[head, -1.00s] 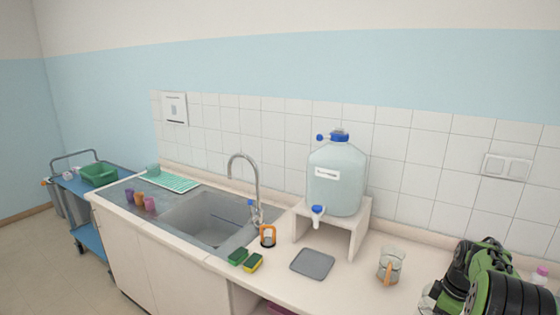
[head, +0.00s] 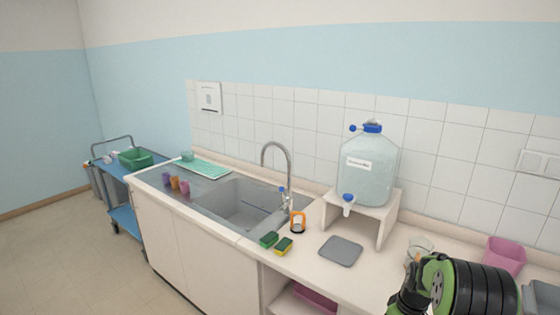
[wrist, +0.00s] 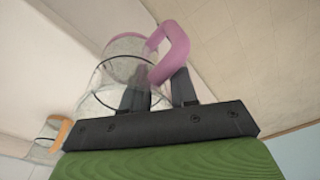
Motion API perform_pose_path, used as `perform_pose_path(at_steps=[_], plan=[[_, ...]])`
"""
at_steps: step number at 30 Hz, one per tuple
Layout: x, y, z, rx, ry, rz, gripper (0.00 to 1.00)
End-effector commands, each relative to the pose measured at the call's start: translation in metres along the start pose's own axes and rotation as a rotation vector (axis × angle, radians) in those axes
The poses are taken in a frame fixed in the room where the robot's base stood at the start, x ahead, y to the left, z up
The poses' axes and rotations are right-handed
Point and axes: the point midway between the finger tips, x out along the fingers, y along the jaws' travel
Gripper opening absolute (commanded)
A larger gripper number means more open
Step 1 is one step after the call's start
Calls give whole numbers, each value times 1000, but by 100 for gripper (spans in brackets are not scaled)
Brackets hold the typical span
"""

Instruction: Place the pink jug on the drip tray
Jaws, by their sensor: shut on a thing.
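The pink jug (wrist: 130,62) is a clear vessel with a pink rim and pink handle (wrist: 174,52). In the wrist view my gripper (wrist: 160,84) is shut on it, with the dark fingers at the handle side. The jug is hidden in the head view, where my green and black arm fills the lower right corner. The drip tray (head: 341,251), a flat grey square, lies bare on the counter in front of the white stand, below the dispenser's tap (head: 348,202). It is left of my arm.
A clear jug with an orange handle (head: 419,249) stands between the tray and my arm; it also shows in the wrist view (wrist: 50,136). Sponges (head: 277,243) and an orange-black item (head: 298,222) are left of the tray. A pink bin (head: 504,256) stands at right.

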Motion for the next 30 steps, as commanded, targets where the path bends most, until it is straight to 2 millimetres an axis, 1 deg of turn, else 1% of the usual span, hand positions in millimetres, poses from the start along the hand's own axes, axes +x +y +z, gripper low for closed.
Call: perform_pose_path(at_steps=[1, 2, 3, 5, 6, 9, 12, 14, 16, 30], plan=[[14, -24, -9, 27, -6, -3, 0], [22, -38, -14, 55, -8, 1, 0], [33, -59, -19, 96, -10, 7, 0], [50, -92, -24, 161, -14, 18, 0], [59, -112, -25, 203, -13, 27, 0], [76, -152, -23, 291, -7, 49, 0], [84, -175, -19, 346, 2, 63, 0], [86, -181, -18, 364, 6, 68, 0], [87, -183, -17, 375, 10, 70, 0], [85, -181, -18, 383, 11, 68, 0]])
